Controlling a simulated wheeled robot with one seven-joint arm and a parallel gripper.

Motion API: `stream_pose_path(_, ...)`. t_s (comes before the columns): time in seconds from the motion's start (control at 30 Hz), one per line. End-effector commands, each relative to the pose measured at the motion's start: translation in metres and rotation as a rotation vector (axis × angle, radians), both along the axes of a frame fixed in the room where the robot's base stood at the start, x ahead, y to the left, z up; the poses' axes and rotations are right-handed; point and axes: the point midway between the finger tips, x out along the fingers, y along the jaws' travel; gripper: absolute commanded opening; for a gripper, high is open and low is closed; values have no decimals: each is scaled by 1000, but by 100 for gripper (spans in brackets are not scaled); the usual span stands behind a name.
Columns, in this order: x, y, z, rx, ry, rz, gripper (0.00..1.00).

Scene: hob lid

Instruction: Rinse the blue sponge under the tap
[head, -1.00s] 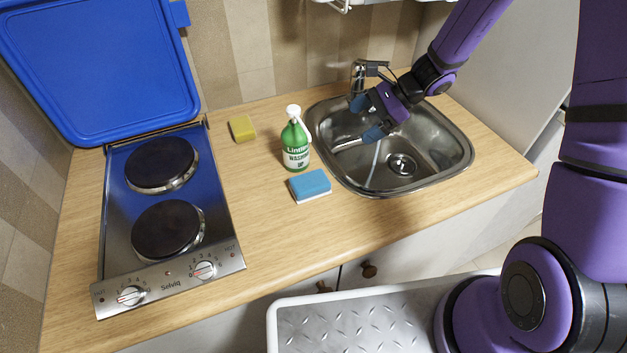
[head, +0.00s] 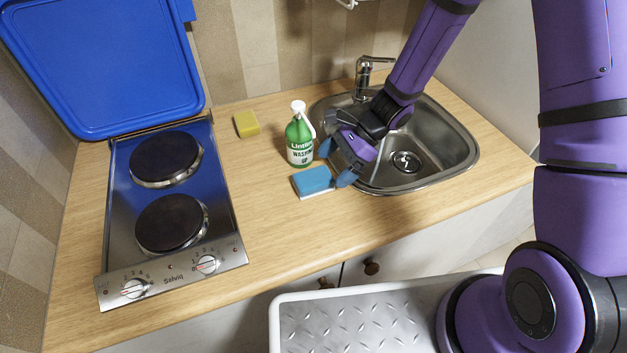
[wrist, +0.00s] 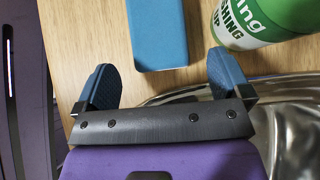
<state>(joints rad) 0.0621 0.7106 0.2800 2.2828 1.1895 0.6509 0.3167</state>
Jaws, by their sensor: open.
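The blue sponge (head: 313,181), with a white underside, lies on the wooden counter left of the sink. In the wrist view the sponge (wrist: 157,35) is just ahead of the gap between the fingers. My gripper (head: 334,164) is open and empty beside the sponge's right end, over the sink's left rim; it also shows in the wrist view (wrist: 162,85). The tap (head: 365,75) stands at the back of the sink (head: 433,151), partly hidden by my arm. A thin pale stream shows in the basin below it.
A green and white washing-up bottle (head: 299,138) stands just behind the sponge, close to my gripper. The front counter is clear.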

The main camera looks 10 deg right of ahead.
Motion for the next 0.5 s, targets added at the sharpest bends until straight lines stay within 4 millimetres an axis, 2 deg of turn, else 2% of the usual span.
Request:
stream_pose_path(0.2, -5, 17, -17, 1, 1, 1, 96)
stream_pose_path(0.47, -5, 18, -19, 0, -1, 1, 96)
stream_pose_path(0.5, -5, 18, -19, 0, -1, 1, 91)
